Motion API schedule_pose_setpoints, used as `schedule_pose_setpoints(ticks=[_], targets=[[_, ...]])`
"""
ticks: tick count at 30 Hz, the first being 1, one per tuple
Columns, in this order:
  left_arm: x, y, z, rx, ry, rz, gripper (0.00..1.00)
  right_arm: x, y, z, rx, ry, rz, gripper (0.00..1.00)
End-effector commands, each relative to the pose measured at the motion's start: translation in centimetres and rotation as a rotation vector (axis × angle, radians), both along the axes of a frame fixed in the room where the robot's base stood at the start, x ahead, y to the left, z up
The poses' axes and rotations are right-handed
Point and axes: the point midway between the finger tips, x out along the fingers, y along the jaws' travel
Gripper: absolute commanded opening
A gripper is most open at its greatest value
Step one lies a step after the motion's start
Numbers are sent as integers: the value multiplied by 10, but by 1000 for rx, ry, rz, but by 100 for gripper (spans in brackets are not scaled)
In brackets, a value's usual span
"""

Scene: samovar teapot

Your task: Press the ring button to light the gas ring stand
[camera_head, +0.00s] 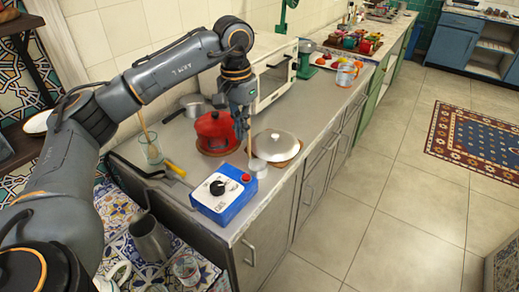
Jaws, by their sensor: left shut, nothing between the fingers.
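A blue box with a white top (223,203) sits near the front edge of the grey counter. It carries a black knob (217,188) and a red button (246,178) at its right corner. I cannot tell whether that base is the gas ring stand, and I see no flame. My left gripper (241,134) is shut and empty, pointing down above the counter, beside the pot's right side. It is apart from the button, above and behind it. My right gripper is not in view.
A white oven (272,75) stands behind. A metal pitcher (150,238) is below left.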

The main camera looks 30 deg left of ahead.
Motion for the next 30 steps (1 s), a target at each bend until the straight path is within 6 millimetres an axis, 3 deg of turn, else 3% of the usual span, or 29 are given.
schedule_pose_setpoints(ticks=[1,6,13,17,22,30], targets=[[-1,1,4,-1,0,3,0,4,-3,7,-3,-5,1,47],[-1,1,1,-2,-2,3,0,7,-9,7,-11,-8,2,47],[-1,1,0,-2,-2,3,0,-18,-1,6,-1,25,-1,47],[-1,1,-6,-2,1,3,0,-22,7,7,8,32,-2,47],[-1,1,-32,-1,3,2,0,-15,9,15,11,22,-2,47],[-1,-1,-90,-1,3,3,0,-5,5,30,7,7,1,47]])
